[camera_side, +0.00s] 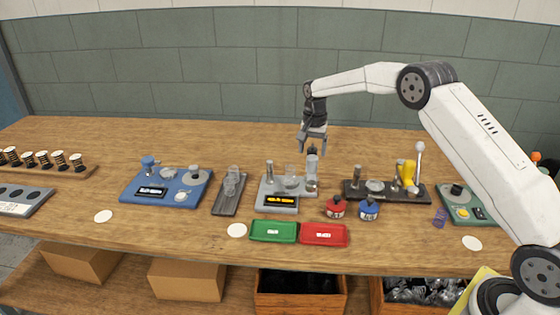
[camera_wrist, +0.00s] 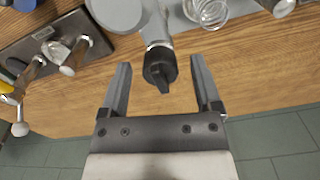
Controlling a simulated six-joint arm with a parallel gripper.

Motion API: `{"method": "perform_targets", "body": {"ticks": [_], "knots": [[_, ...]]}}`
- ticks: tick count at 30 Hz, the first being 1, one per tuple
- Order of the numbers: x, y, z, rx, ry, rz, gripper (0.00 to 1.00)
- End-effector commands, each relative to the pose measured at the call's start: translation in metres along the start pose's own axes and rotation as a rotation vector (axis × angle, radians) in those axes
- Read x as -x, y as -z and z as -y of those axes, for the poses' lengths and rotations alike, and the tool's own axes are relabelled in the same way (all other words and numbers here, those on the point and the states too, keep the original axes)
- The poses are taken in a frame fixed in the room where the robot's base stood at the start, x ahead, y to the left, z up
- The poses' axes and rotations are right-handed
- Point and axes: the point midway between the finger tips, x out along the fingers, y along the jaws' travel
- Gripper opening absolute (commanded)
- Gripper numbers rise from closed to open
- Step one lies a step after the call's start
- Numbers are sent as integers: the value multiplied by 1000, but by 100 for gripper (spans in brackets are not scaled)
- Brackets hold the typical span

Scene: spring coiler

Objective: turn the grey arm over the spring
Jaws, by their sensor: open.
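The grey machine with an amber display (camera_side: 283,203) stands mid-table in the side view. A clear coil, seemingly the spring (camera_wrist: 210,11), sits on it at the top of the wrist view. The grey arm (camera_wrist: 154,28) ends in a black knob (camera_wrist: 160,68), which lies between my fingers in the wrist view, with a gap on both sides. My gripper (camera_side: 312,148) is open and points down over the machine's right part. It holds nothing. In the side view my fingers partly hide the arm's top, and I cannot tell their exact height over the knob.
A dark base with a yellow part and white-ball lever (camera_side: 419,148) stands to the right. Green (camera_side: 273,231) and red (camera_side: 323,234) trays lie in front. A dark grey stand (camera_side: 230,195) is left.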

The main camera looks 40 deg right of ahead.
Motion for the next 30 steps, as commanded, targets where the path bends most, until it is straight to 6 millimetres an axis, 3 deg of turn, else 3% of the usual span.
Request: {"method": "perform_targets", "body": {"ticks": [8, 11, 16, 30], "knots": [[-2, 0, 0, 0, 0, 0, 81], [-2, 0, 0, 0, 0, 0, 56], [-2, 0, 0, 0, 0, 0, 2], [-2, 0, 0, 0, 0, 0, 0]]}}
